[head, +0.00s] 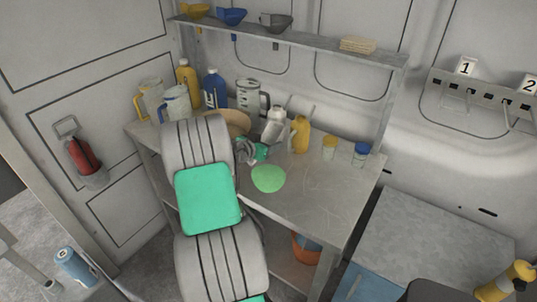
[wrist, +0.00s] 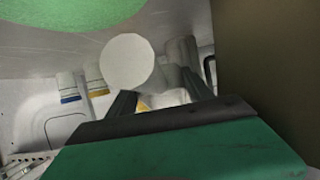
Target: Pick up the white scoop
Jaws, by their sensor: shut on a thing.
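The white scoop (head: 273,129) is at the back of the metal workbench (head: 307,195), tilted, just beyond my gripper (head: 262,146). In the wrist view a pale round face, which looks like part of the scoop (wrist: 127,62), sits at the dark fingers of my gripper (wrist: 158,97). The fingers are apart with the scoop between them, so the gripper is shut on it. The exact contact is partly hidden by the gripper body, and I cannot tell whether the scoop touches the bench.
A yellow bottle (head: 300,134) stands close right of the scoop, with two lidded jars (head: 329,147) (head: 361,154) farther right. A clear jug (head: 248,96), blue bottle (head: 214,89) and tan bowl (head: 233,123) crowd the left. A green disc (head: 268,179) lies in front. The bench's front right is clear.

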